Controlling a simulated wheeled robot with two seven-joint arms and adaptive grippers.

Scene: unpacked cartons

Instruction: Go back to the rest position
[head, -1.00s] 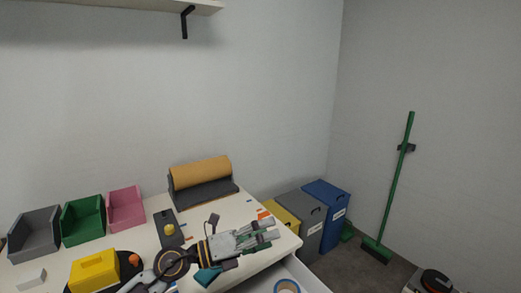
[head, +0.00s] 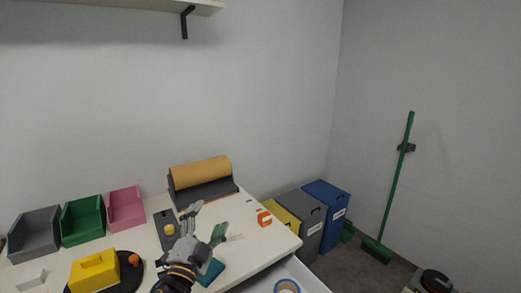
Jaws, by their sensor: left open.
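My left gripper (head: 205,221) is open, its fingers spread and pointing up the picture over the white table (head: 238,257). I see nothing between the fingers. It is just right of a dark grey plate (head: 163,218) with a yellow knob (head: 169,230). A teal object (head: 211,272) lies just below the gripper, partly covered by it. An orange clamp-like object (head: 264,218) lies near the table's right edge, apart from the gripper. My right gripper is not in view.
A black disc (head: 132,276) carries a yellow box (head: 95,271) at the left front. Grey (head: 36,235), green (head: 82,222) and pink (head: 126,209) bins line the back left. A brown paper roll (head: 200,172) stands at the back. An open drawer (head: 309,281) holds a tape roll (head: 287,287).

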